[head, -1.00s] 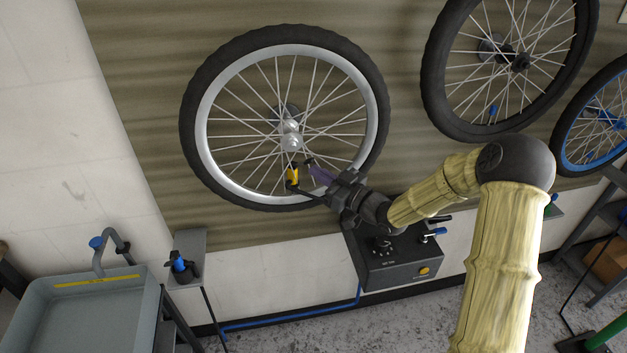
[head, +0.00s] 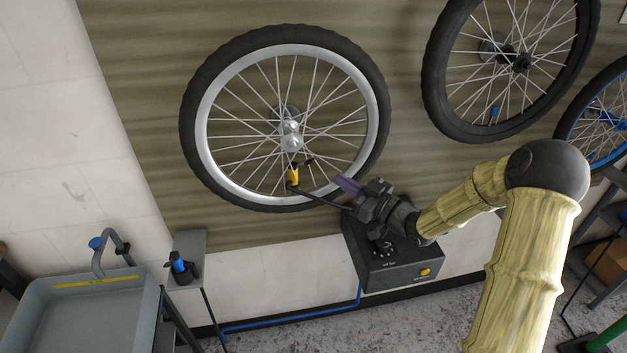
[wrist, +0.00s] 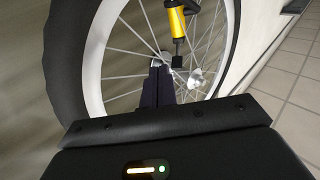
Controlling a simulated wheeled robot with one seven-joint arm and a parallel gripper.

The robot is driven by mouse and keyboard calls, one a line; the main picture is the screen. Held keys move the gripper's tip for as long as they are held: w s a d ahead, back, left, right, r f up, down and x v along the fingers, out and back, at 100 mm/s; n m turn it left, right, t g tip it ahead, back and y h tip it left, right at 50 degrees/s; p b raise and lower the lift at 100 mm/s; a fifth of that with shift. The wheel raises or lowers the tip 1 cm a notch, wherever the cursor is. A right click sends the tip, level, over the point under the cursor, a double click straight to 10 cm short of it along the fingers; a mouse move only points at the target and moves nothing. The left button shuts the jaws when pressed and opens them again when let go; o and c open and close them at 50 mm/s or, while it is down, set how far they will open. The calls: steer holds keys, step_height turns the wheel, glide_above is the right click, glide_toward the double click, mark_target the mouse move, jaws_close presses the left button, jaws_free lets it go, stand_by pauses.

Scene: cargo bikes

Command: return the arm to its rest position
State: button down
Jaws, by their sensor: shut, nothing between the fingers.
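My gripper (head: 346,185) is shut and empty in front of the lower right rim of the left wheel. Its purple fingers also show closed together in the wrist view (wrist: 157,88), pointing at the wheel's spokes. My arm reaches in from the lower right of the head view. The left wheel (head: 208,140) has a black tyre and a silver rim and hangs on the wall. A yellow-bodied fitting (head: 292,175) with a black hose sits at the wheel's lower spokes, apart from my fingers. It also shows in the wrist view (wrist: 177,22).
A dark grey box (head: 400,268) with a yellow button stands below my gripper. Two more wheels (head: 436,75) hang at the upper right. A grey basin (head: 80,310) and a small shelf with a blue-topped item (head: 180,263) are at lower left.

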steer(key=shift+s+d, duration=0.1)
steer(key=s+d+f+m+g+h, duration=0.1)
steer(key=s+d+f+m+h, duration=0.1)
steer(key=s+d+m+h, duration=0.3)
steer(key=s+d+f+g+h, duration=0.1)
steer(key=d+f+h, duration=0.2)
steer(key=h, duration=0.5)
steer(key=s+d+m+g+h, duration=0.1)
steer(key=s+d+m+g, duration=0.1)
steer(key=s, duration=0.7)
steer(key=s+d+r+m+g+h, duration=0.1)
steer(key=s+m+g, duration=0.3)
steer(key=s, duration=0.6)
steer(key=shift+d+h, duration=0.4)
steer(key=shift+d, duration=0.35)
